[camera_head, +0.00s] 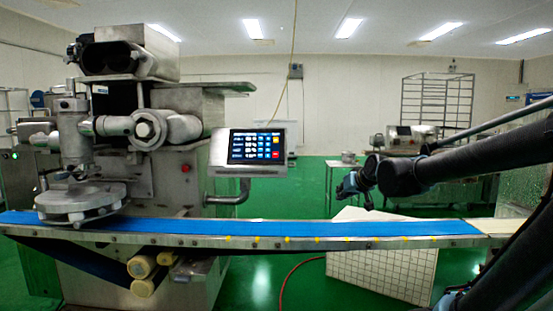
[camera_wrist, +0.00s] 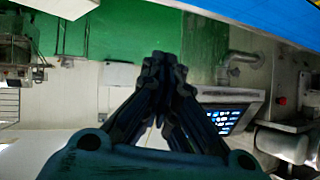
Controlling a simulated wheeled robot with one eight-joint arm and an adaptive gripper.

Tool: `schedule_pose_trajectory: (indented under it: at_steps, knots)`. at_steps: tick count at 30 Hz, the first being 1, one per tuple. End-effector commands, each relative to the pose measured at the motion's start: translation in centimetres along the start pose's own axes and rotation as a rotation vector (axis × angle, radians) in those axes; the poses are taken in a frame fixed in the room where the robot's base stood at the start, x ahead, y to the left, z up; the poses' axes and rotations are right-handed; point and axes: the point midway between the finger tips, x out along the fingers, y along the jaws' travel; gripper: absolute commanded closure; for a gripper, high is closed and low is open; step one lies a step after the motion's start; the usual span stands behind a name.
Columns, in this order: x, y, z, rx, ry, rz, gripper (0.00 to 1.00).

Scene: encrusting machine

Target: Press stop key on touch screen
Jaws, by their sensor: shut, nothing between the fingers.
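The touch screen (camera_head: 257,147) stands on a bent metal arm beside the machine, tilted in a metal housing. It shows rows of blue and white keys and a small red key (camera_head: 276,156) at its lower right; the labels are too small to read. My gripper (camera_head: 347,186) is to the right of the screen, apart from it and a little lower, above the blue belt in the picture. In the wrist view my gripper (camera_wrist: 163,58) is shut and empty. The screen (camera_wrist: 224,121) shows there to the right of the fingers, partly hidden behind them.
A long blue conveyor belt (camera_head: 300,229) runs across below the screen. The encrusting machine (camera_head: 165,140) fills the left side, with a red button (camera_head: 185,168) on its body. A white grid panel (camera_head: 380,262) leans under the belt. The space between gripper and screen looks clear.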

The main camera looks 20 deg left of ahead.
Motion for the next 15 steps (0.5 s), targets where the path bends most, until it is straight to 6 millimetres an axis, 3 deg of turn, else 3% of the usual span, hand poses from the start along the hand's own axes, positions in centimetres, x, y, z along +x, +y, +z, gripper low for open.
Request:
schedule_pose_trajectory:
  at_steps: [1,6,12,15]
  knots:
    - [1.2,-1.6,-2.4,-0.008,0.049,-0.029,1.00]
    - [4.6,-6.8,-9.6,-0.018,0.227,-0.107,1.00]
    - [7.9,-13.3,-16.8,-0.002,0.429,-0.185,1.00]
    - [9.1,-16.2,-19.4,0.014,0.516,-0.213,1.00]
